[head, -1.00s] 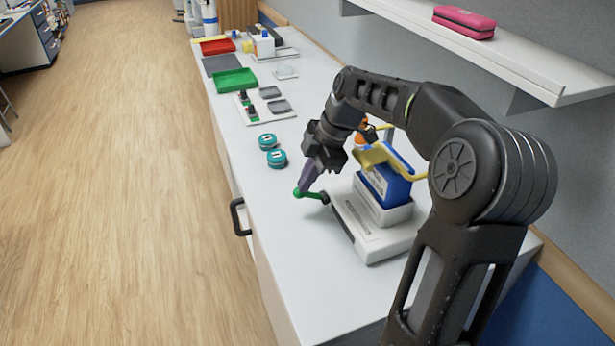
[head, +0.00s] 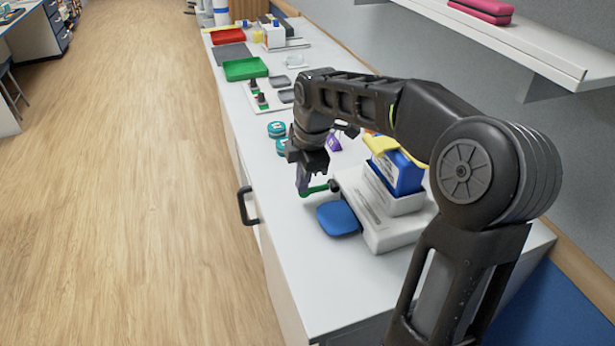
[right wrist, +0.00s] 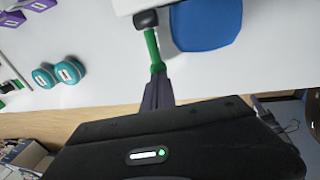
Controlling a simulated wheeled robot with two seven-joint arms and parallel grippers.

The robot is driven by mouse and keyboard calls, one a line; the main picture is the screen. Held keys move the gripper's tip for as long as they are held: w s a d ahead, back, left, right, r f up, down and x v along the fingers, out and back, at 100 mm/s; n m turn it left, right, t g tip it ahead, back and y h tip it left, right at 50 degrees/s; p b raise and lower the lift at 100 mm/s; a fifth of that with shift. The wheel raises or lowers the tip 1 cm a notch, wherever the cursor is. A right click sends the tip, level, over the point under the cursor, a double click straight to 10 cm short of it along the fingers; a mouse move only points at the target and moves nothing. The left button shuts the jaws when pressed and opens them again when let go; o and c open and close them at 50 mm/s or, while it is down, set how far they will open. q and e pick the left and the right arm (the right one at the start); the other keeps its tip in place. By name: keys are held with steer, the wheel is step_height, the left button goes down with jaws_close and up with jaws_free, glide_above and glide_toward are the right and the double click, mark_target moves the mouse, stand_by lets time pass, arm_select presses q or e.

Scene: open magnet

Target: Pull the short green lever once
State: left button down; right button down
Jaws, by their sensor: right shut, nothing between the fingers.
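The short green lever (head: 315,190) sticks out from a dark pivot at the left side of a white device (head: 385,222) on the bench. My right gripper (head: 302,189) points down at the lever's free end. Its fingers are shut with nothing between them and appear to touch the lever. In the right wrist view the purple-grey fingertips (right wrist: 158,76) meet the lower end of the lever (right wrist: 152,48). A flat blue plate (head: 338,218) lies beside the device, close to the lever; it also shows in the wrist view (right wrist: 205,22). My left gripper is out of view.
A blue box (head: 399,177) and a yellow piece (head: 393,148) sit on the device. Teal round containers (head: 277,129) and a purple item (head: 334,141) stand behind my gripper. A shelf (head: 490,45) overhangs the right. The front bench is clear.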

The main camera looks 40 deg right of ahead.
steer(key=shift+w+a+f, duration=0.1)
steer(key=shift+a+f, duration=0.25)
steer(key=shift+f, duration=0.3)
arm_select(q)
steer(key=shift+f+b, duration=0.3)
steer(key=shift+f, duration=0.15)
arm_select(e)
steer(key=shift+a+f, duration=0.2)
steer(key=shift+f, duration=0.05)
